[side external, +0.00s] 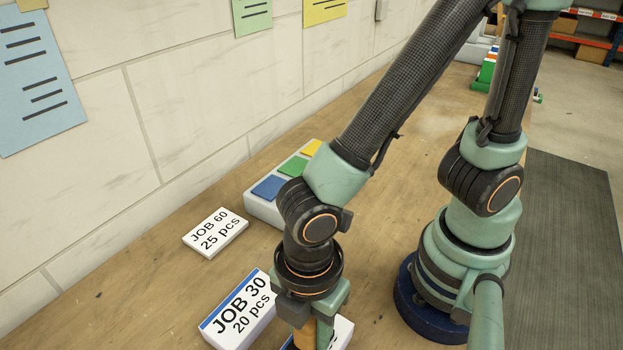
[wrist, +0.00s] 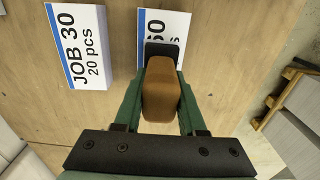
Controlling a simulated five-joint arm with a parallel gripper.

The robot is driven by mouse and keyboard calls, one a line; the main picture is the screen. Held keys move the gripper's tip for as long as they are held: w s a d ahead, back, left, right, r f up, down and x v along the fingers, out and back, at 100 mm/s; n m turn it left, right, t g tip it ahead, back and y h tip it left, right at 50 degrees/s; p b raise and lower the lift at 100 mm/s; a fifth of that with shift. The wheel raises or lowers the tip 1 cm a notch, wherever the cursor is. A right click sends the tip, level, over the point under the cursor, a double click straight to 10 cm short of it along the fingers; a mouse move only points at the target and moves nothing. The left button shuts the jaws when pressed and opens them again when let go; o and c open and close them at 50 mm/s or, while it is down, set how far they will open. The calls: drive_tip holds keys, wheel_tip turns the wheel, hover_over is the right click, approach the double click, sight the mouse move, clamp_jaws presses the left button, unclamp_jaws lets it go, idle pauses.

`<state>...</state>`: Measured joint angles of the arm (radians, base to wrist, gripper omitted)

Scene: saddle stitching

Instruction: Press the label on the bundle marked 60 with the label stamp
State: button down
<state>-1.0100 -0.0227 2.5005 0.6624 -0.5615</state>
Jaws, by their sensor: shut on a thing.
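My gripper (side external: 312,322) points down near the front of the bench and is shut on the wooden handle of the label stamp (wrist: 162,92). The stamp's handle (side external: 302,336) also shows in the side view. The stamp's black base (wrist: 162,53) is over a white bundle with a blue stripe (wrist: 147,20); I cannot tell whether it touches. That bundle's number is partly covered and reads as 60 or 50. In the side view the bundle (side external: 343,331) is mostly hidden behind my gripper. A white block (side external: 216,233) reading JOB 60, 25 pcs lies farther back at left.
A bundle marked JOB 30, 20 pcs (side external: 240,310) lies just left of the stamp, with a gap in the wrist view. A grey tray (side external: 262,207) with blue, green and yellow pads stands behind. A tiled wall (side external: 190,110) bounds the bench at left.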

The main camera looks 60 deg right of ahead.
drive_tip(key=shift+f, duration=0.6)
idle(0.4)
drive_tip(key=shift+r, duration=0.15)
drive_tip(key=shift+r, duration=3.4)
drive_tip(key=w+d+r+m, duration=0.2)
drive_tip(key=w+d+m, duration=0.8)
drive_tip(key=w, duration=0.4)
drive_tip(key=w+d+r+m, duration=0.2)
drive_tip(key=w+d+m, duration=0.3)
drive_tip(key=d+m, duration=0.3)
drive_tip(key=d, duration=0.4)
drive_tip(key=shift+w+d, duration=0.15)
drive_tip(key=shift+d, duration=0.05)
